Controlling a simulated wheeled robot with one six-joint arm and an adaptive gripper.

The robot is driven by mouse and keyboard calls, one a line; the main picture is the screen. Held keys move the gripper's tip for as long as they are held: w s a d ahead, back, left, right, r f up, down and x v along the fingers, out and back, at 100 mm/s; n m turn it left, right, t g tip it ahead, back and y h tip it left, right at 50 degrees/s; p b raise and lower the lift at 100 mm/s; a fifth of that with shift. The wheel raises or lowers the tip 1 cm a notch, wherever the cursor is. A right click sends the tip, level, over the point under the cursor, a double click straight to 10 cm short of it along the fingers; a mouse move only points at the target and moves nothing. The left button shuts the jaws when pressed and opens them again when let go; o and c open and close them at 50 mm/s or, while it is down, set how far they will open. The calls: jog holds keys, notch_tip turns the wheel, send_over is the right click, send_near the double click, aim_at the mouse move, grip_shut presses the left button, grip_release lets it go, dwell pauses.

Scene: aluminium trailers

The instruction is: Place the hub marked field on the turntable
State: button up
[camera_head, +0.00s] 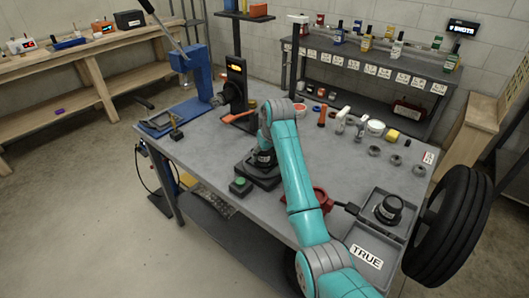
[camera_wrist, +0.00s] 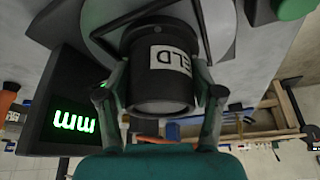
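The black hub (camera_wrist: 160,82) carries a white label with the letters "ELD" showing; the rest of the label is turned out of sight. My gripper (camera_wrist: 160,75) has one finger on each side of the hub, and both appear to touch it. A grey round plate (camera_wrist: 101,22), seemingly the turntable, lies right beyond the hub in the wrist view. I cannot tell whether the hub rests on it or is just above. In the head view my gripper (camera_head: 264,158) is over a dark base (camera_head: 258,178) on the workbench, and my arm partly hides it.
A box with a green "mm" readout (camera_wrist: 75,122) stands close beside my gripper. A green button (camera_head: 240,185) is in front of the base. A blue press (camera_head: 195,75) stands at the bench's left.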

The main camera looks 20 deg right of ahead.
jog(key=shift+o, duration=0.7)
jog(key=shift+r, duration=0.15)
jog(key=v, duration=1.2)
